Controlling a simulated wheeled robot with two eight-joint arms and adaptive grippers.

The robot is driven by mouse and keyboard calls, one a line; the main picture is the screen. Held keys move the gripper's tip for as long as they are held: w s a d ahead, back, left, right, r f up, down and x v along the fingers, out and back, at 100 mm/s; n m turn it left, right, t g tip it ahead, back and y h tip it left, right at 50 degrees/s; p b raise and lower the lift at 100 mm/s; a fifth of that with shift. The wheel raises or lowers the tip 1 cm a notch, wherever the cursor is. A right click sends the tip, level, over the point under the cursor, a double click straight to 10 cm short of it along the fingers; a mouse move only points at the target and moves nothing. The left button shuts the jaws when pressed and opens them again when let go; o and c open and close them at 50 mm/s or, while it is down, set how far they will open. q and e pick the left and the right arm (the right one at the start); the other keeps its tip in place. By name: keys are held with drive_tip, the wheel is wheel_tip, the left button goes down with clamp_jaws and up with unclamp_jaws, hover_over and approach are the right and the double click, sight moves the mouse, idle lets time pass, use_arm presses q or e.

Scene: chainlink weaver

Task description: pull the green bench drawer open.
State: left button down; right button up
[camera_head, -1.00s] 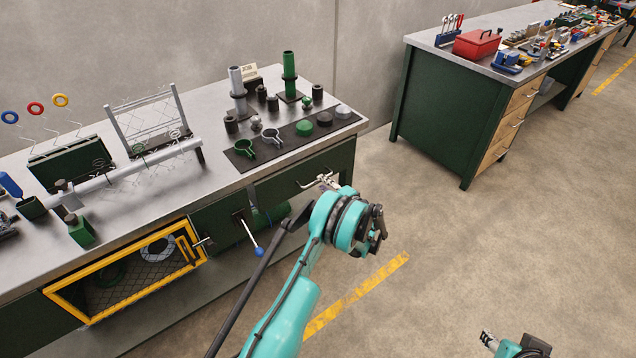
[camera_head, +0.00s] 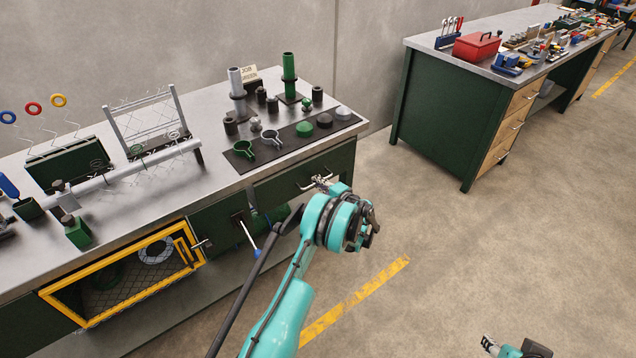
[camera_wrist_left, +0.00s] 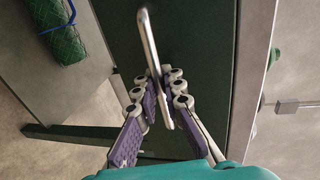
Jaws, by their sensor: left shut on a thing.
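The green drawer front (camera_head: 338,164) is in the bench's right end, under the metal top, and shows no clear gap in the head view. Its silver bar handle (camera_wrist_left: 148,40) stands out from the dark green front (camera_wrist_left: 195,40) in the left wrist view. My left gripper (camera_head: 321,182) is at the drawer front; its purple-padded fingers (camera_wrist_left: 163,95) are shut on the handle, with the bar running between them. My turquoise left arm hides part of the drawer front in the head view. My right gripper (camera_head: 487,342) is at the bottom right, far from the bench; its jaw opening is unclear.
A yellow-framed mesh door (camera_head: 95,318) and a blue-tipped lever (camera_head: 247,236) are left of the drawer. The bench top (camera_head: 215,184) holds a black mat (camera_head: 290,145) with several rings and caps. Open floor (camera_head: 440,240) lies to the right, before a second bench (camera_head: 437,120).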

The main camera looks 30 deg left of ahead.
use_arm(q)
drive_tip(key=f+v, duration=0.2)
drive_tip(key=v, duration=0.9)
drive_tip(key=d+f+v, duration=0.1)
drive_tip(key=f+v, duration=0.2)
drive_tip(key=v, duration=0.9)
drive_tip(key=shift+s, duration=0.4)
drive_tip(key=c, duration=1.6)
unclamp_jaws()
drive_tip(key=shift+d, duration=0.1)
drive_tip(key=v, duration=1.2)
